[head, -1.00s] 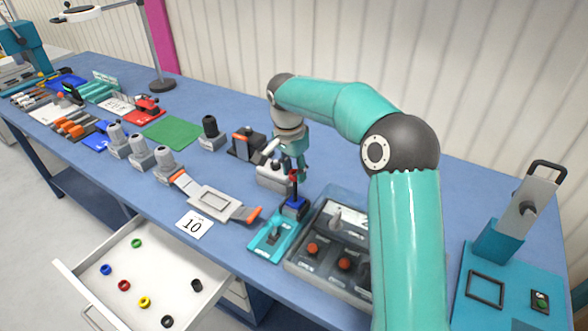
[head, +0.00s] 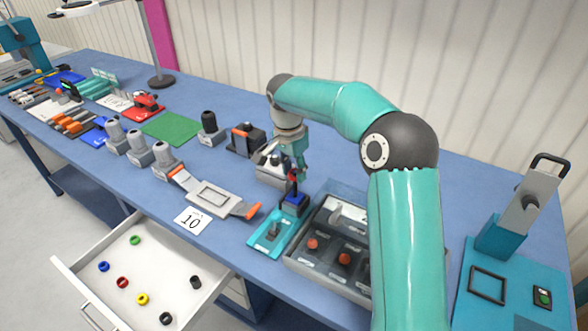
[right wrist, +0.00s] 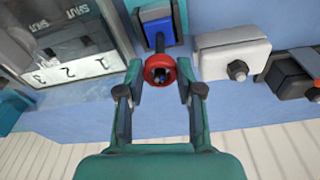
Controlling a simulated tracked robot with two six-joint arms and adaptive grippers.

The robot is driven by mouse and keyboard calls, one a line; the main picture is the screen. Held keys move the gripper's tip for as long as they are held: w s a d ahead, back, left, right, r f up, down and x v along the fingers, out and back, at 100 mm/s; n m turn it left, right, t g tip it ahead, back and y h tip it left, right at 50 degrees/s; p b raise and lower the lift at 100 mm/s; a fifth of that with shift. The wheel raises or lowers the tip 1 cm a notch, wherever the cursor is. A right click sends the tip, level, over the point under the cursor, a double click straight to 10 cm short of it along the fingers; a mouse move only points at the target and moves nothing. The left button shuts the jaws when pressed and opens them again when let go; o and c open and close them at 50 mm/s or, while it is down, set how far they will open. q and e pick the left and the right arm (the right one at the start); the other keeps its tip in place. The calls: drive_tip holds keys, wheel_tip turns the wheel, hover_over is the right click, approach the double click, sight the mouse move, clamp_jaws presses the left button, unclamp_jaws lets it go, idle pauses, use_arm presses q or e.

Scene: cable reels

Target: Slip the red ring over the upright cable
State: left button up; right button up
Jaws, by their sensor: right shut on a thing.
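The black upright cable (head: 292,191) rises from a blue clamp block (head: 295,204) on a teal stand (head: 264,243). My right gripper (head: 293,172) is at the cable's upper end, shut on a red ring (head: 293,178). In the right wrist view the red ring (right wrist: 160,70) lies between the fingertips of my right gripper (right wrist: 160,78). The cable (right wrist: 160,42) leads from the blue block (right wrist: 157,27) to the ring, and coloured wire ends show within the ring's opening. How far the ring sits along the cable is hard to tell. My left gripper is not in view.
An open drawer (head: 70,270) at front left holds several loose rings, one of them red (head: 122,283). A clear-lidded grey box (head: 330,272) with orange knobs stands right of the stand.

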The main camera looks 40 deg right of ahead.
drive_tip(key=o, duration=0.8)
drive_tip(key=shift+r, duration=0.15)
drive_tip(key=r, duration=0.4)
drive_tip(key=a+r, duration=0.1)
drive_tip(key=r, duration=0.6)
drive_tip(key=shift+a+r, duration=0.2)
drive_tip(key=shift+r, duration=0.1)
